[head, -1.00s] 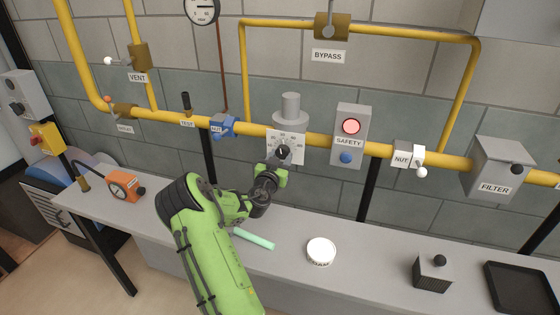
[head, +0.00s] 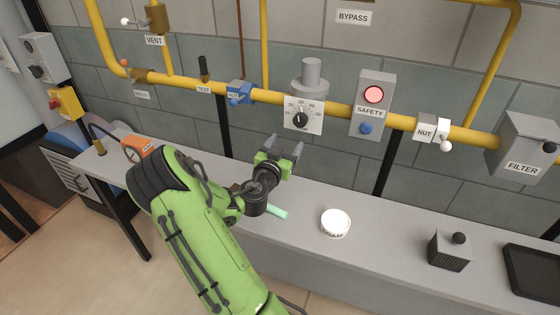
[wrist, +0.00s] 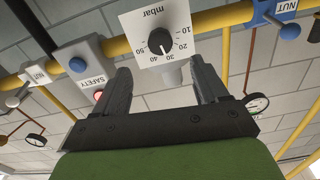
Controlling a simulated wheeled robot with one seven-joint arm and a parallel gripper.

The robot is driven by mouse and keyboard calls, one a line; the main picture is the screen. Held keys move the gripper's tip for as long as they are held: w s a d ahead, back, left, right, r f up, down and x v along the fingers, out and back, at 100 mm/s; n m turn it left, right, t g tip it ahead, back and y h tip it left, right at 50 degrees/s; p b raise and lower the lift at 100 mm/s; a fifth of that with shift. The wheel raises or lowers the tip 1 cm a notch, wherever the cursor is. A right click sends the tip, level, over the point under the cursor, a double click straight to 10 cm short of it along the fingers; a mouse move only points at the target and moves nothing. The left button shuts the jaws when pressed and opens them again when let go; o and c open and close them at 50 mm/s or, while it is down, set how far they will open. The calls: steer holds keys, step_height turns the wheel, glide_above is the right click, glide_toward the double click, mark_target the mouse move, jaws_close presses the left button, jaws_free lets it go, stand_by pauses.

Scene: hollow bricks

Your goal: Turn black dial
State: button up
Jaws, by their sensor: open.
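The black dial (head: 300,119) sits on a white scale plate (head: 312,128) marked in mbar, on the grey regulator (head: 311,73) of the yellow pipe. In the wrist view the dial (wrist: 161,42) is fully visible, its white pointer line toward the 30–40 part of the scale. My gripper (head: 286,146) is open and empty, below and in front of the dial, apart from it. In the wrist view my gripper (wrist: 158,70) has its two fingers wide apart, with the dial showing beyond the gap between them.
The SAFETY box (head: 372,105) with red lamp and blue button is right of the dial. A blue NUT fitting (head: 239,92) is left. Below, the grey bench holds a green stick (head: 278,211), white round tub (head: 335,223), black-knobbed block (head: 450,250) and dark tray (head: 535,268).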

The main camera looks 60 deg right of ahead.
steer(key=a, duration=0.3)
steer(key=a+b, duration=0.1)
steer(key=a, duration=0.1)
steer(key=shift+s, duration=0.4)
steer(key=a+r+n+t+y+p, duration=0.15)
steer(key=a+r+y+p, duration=0.35)
steer(key=a, duration=0.6)
steer(key=a+r+n+y+p, duration=0.1)
steer(key=a+n+y+p, duration=0.15)
steer(key=a+y, duration=0.7)
steer(key=s+a+r+n+y, duration=0.1)
steer(key=s+a+r+n, duration=0.1)
steer(key=a+n, duration=0.2)
steer(key=s+a+r+n+t+y+p, duration=0.1)
steer(key=s+a+r+n, duration=0.2)
steer(key=a, duration=0.5)
steer(key=s+a+r+n+y+p, duration=0.1)
steer(key=s+a+r+n, duration=0.1)
steer(key=a+n, duration=0.4)
steer(key=shift+s+r, duration=0.3)
steer(key=shift+r, duration=0.15)
